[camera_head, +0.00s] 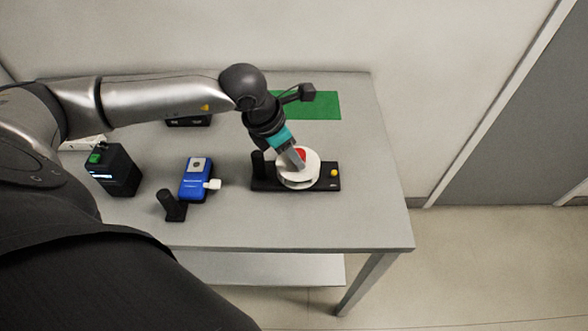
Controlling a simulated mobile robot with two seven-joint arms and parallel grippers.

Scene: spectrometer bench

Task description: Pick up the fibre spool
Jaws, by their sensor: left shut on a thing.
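The fibre spool (299,177) is a round white reel with a red centre. It sits on or just over a black base plate (328,182) at the right part of the table. My left gripper (299,160) reaches down onto the spool from the upper left, with its fingers at the red centre. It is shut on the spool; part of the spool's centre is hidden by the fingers. I cannot tell whether the spool touches the plate. My right gripper is not in view.
A black post stands on the plate left of the spool, with a yellow knob (334,173) at the plate's right. A blue device (196,179), a black stand (172,206) and a black box (113,169) stand to the left. A green mat (318,105) lies behind. The table's front right is clear.

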